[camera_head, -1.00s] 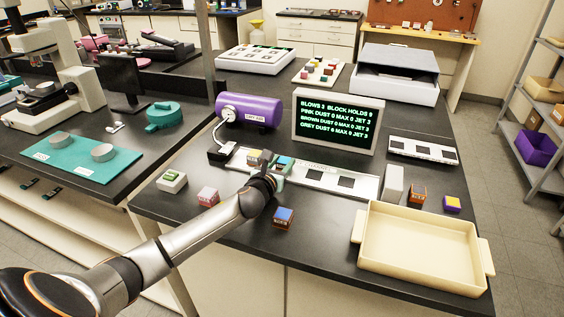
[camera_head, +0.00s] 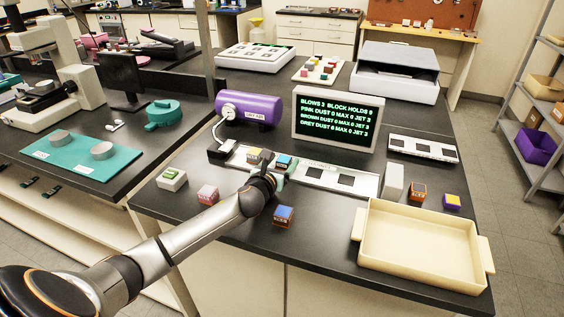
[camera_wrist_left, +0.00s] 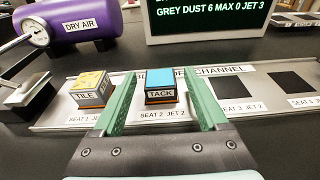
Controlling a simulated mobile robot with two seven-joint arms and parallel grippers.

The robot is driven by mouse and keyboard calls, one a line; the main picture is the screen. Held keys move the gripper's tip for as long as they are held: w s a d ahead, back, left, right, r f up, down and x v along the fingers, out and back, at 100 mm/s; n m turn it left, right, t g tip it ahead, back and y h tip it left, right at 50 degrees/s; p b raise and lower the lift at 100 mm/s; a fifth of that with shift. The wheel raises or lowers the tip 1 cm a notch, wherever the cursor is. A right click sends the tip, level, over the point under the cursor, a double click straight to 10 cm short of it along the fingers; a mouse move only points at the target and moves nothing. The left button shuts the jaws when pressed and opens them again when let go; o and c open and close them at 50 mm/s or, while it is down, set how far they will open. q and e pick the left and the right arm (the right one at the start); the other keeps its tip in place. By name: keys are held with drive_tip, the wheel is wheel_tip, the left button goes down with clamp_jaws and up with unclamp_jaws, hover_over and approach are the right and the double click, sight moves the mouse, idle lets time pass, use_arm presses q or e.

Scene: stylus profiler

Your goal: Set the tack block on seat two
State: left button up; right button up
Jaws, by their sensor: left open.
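The tack block (camera_wrist_left: 160,86), blue on top with a TACK label on its front, stands upright on the blower channel (camera_wrist_left: 190,118) at the place marked SEAT 2. It also shows in the head view (camera_head: 284,160). My left gripper (camera_wrist_left: 161,95) is open, with one green finger on each side of the tack block. A gap shows between the block and the fingers in the wrist view. The block's underside and the seat square beneath it are hidden. In the head view my left gripper (camera_head: 277,172) is partly hidden by its own wrist. My right gripper is not in view.
The yellow-topped tile block (camera_wrist_left: 91,88) sits on seat one, close to the left finger. Two dark seats (camera_wrist_left: 236,87) to the right are empty. A purple dry air tank (camera_head: 249,108) and a display (camera_head: 336,118) stand behind. A cream tray (camera_head: 420,245) lies front right.

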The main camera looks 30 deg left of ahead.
sight(284, 158)
use_arm(q)
drive_tip(key=p+v, duration=0.2)
drive_tip(key=v, duration=0.2)
drive_tip(key=shift+r+p, duration=0.1)
drive_tip(key=shift+p, duration=0.3)
drive_tip(key=shift+p+v, duration=0.75)
drive_tip(key=shift+v, duration=0.65)
drive_tip(key=shift+s, duration=0.15)
drive_tip(key=v, duration=1.2)
drive_tip(key=shift+s, duration=0.25)
